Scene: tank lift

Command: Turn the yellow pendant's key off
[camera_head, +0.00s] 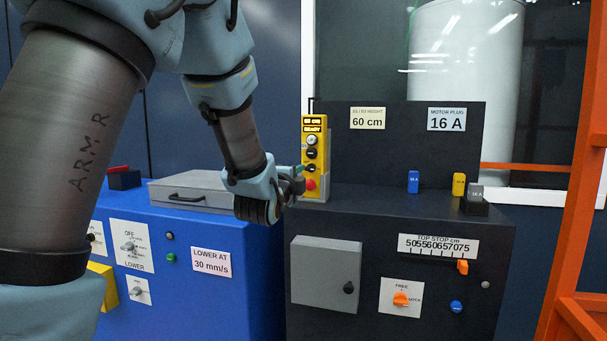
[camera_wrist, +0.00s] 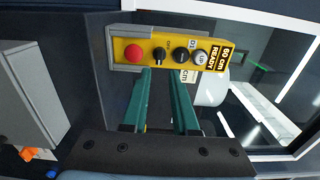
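The yellow pendant (camera_head: 323,136) stands upright on the dark cabinet. In the wrist view the pendant (camera_wrist: 147,42) lies sideways, with a red button (camera_wrist: 134,53), a black key-like knob (camera_wrist: 158,53), a black button (camera_wrist: 180,55), a grey round control (camera_wrist: 200,57) and a display reading "60 cm READY". My gripper (camera_wrist: 162,76) is open, its two green fingers apart, with the black knob just beyond and between the tips. Whether the tips touch the pendant I cannot tell. In the head view my gripper (camera_head: 300,173) is at the pendant's lower part and hides some of it.
The dark cabinet (camera_head: 380,240) carries a grey door (camera_head: 326,274), an orange knob (camera_head: 401,299) and blue (camera_head: 413,182) and yellow (camera_head: 458,184) plugs. A blue cabinet (camera_head: 200,300) with a grey case (camera_head: 190,194) stands left. An orange frame (camera_head: 575,200) is at right.

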